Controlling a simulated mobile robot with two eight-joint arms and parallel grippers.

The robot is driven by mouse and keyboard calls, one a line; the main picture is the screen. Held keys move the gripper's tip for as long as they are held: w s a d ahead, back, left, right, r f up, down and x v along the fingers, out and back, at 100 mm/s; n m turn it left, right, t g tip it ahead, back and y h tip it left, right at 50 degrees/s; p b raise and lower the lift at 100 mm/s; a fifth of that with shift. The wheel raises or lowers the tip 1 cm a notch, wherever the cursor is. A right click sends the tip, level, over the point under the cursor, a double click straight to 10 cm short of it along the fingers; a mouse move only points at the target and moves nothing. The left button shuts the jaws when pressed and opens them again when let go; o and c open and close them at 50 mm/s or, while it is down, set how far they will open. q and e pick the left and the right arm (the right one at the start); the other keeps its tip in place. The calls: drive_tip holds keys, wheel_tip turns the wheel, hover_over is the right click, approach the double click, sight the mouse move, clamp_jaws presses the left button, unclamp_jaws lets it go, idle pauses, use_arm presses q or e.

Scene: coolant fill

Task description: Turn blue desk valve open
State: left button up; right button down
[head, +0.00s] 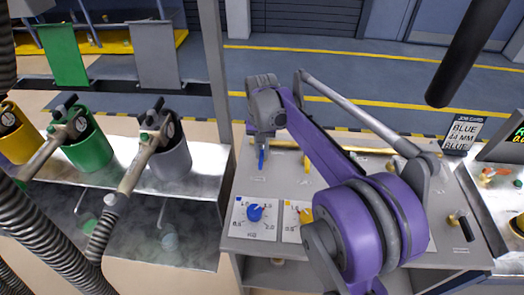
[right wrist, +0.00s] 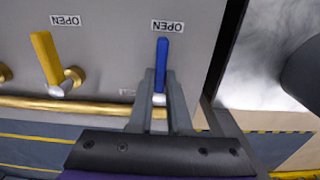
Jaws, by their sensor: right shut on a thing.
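The blue desk valve lever (right wrist: 162,52) stands out from its pivot by the brass pipe on the grey desk, its free end by an OPEN label (right wrist: 167,26) in the right wrist view. In the head view the lever (head: 261,159) shows just below my right gripper (head: 263,137). The right gripper's fingers (right wrist: 161,78) are shut on the blue lever near its pivot, one finger on each side. The fingers hide part of the lever and pivot. My left gripper is not in view.
A yellow lever (right wrist: 46,58) stands beside the blue one, with its own OPEN label. Blue (head: 254,212) and yellow dials sit on the desk front. A job card (head: 462,132) reads BLUE 44 MM BLUE. Green (head: 88,150) and grey (head: 171,163) containers with nozzles stand left.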

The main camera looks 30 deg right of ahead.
sight(261, 154)
drive_tip(key=c, duration=0.9)
unclamp_jaws()
drive_tip(key=shift+o, duration=0.2)
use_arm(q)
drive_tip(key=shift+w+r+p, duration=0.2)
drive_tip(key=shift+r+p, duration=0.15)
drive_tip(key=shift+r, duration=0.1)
use_arm(e)
wheel_tip(261, 154, up, 11)
drive_tip(key=shift+f, duration=0.1)
